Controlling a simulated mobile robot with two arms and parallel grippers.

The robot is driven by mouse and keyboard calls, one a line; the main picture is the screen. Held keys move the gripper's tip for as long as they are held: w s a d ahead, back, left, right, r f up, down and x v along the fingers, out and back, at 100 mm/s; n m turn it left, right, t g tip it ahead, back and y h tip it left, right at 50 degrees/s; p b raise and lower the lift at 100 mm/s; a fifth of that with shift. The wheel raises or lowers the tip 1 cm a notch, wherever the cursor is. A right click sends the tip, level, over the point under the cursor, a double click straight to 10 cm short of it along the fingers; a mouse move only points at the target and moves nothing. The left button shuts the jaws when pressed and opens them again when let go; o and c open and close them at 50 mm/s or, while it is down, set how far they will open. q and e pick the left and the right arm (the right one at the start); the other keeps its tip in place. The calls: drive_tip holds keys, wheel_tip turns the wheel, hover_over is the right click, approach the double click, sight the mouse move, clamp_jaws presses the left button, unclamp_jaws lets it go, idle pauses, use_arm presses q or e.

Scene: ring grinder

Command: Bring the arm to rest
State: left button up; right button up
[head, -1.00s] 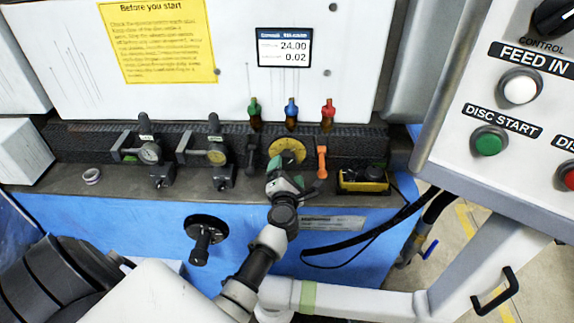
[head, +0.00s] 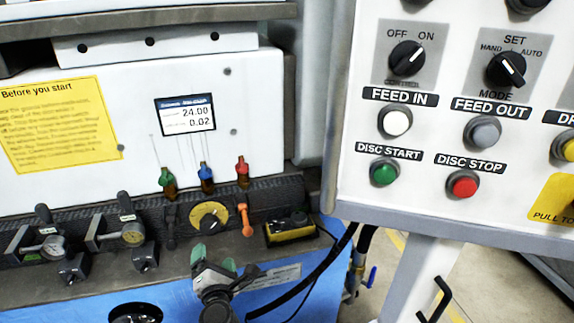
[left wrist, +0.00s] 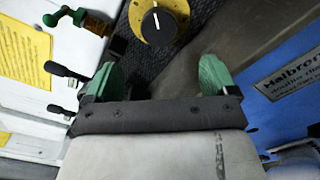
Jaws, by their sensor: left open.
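My left gripper (head: 215,268) is at the bottom middle of the head view, in front of the grinder's ledge. Its green-tipped fingers are apart with nothing between them. In the left wrist view the two green fingers (left wrist: 157,78) also stand apart and empty. Ahead of them is the yellow dial (left wrist: 160,20), which shows in the head view too (head: 209,217), a little above the gripper and apart from it. My right gripper is in neither view.
The control panel (head: 455,205) fills the right side. An orange lever (head: 245,220) and a yellow-black box (head: 290,228) are near the gripper. Gauges (head: 52,247) line the ledge at left. A dark cable (head: 325,262) hangs on the right. Open floor (head: 480,295) shows at lower right.

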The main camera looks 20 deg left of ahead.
use_arm(q)
drive_tip(key=s+d+f+m+g+h, duration=0.1)
drive_tip(key=s+d+f+m+h, duration=0.25)
drive_tip(key=f+m, duration=0.45)
drive_tip(key=s+d+f+m+g+h, duration=0.1)
drive_tip(key=s+d+f+m+h, duration=0.4)
drive_tip(key=f, duration=0.6)
drive_tip(key=s+d+f+m+g+h, duration=0.1)
drive_tip(key=s+d+f+m+g, duration=0.1)
drive_tip(key=f+m, duration=0.6)
drive_tip(key=s+a+f+m+g, duration=0.1)
drive_tip(key=s+f+m+g, duration=0.4)
drive_tip(key=s, duration=1.1)
drive_tip(key=s+a+f+m+g, duration=0.2)
drive_tip(key=s+f+m+g, duration=0.3)
drive_tip(key=s+f, duration=0.8)
drive_tip(key=s+m, duration=0.3)
drive_tip(key=shift+s+f+m, duration=0.2)
drive_tip(key=shift+f+m, duration=0.05)
drive_tip(key=shift+m, duration=0.15)
drive_tip(key=shift+w, duration=0.1)
